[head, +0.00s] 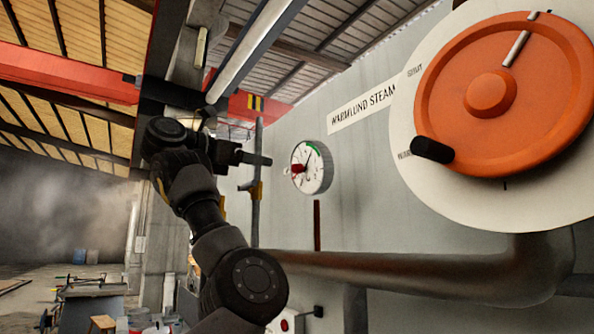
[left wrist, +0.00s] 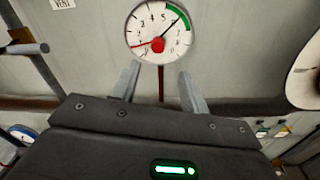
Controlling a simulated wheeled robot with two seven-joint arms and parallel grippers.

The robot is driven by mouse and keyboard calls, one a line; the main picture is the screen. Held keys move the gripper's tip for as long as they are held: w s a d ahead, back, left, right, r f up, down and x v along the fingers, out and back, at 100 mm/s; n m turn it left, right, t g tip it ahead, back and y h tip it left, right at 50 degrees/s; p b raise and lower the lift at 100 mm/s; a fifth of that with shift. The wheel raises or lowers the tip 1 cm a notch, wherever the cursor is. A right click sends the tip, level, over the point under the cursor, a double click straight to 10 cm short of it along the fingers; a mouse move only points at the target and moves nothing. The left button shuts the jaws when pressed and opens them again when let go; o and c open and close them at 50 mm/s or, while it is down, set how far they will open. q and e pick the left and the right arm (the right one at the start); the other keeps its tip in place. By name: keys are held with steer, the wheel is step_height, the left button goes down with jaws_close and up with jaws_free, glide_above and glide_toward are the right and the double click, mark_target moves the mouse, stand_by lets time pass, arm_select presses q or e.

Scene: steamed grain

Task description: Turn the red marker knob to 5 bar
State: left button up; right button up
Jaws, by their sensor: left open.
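The round white gauge (head: 316,176) is on the grey wall, with a green arc at its upper right. It also shows in the left wrist view (left wrist: 146,31). The red marker knob (left wrist: 158,45) is at its centre, and shows in the head view (head: 298,168). Its thin red pointer reaches left, to the low numbers near 1. The black needle points up and right, past the 5. My left gripper (head: 268,161) is left of the gauge in the head view. In the left wrist view its fingers (left wrist: 158,86) are apart and empty, below the dial, not touching the knob. My right gripper is not seen.
A large orange wheel (head: 535,110) with a black handle is at the right. A brown pipe (head: 400,270) runs along the wall below the gauge. A grey upright pipe (head: 257,215) with a yellow fitting stands left of the gauge. A bench (head: 92,290) is far off, lower left.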

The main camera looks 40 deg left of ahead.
mark_target(293, 168)
arm_select(q)
steer(key=p+x, duration=0.7)
steer(key=x, duration=0.1)
steer(key=shift+w+a+r+p, duration=0.15)
steer(key=shift+w+r+p, duration=0.05)
steer(key=shift+w+p, duration=0.15)
steer(key=shift+w, duration=0.25)
steer(key=shift+w+f, duration=0.2)
steer(key=shift+w, duration=0.15)
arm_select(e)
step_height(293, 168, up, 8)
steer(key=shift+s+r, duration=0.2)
arm_select(q)
steer(key=shift+c, duration=0.3)
jaws_close()
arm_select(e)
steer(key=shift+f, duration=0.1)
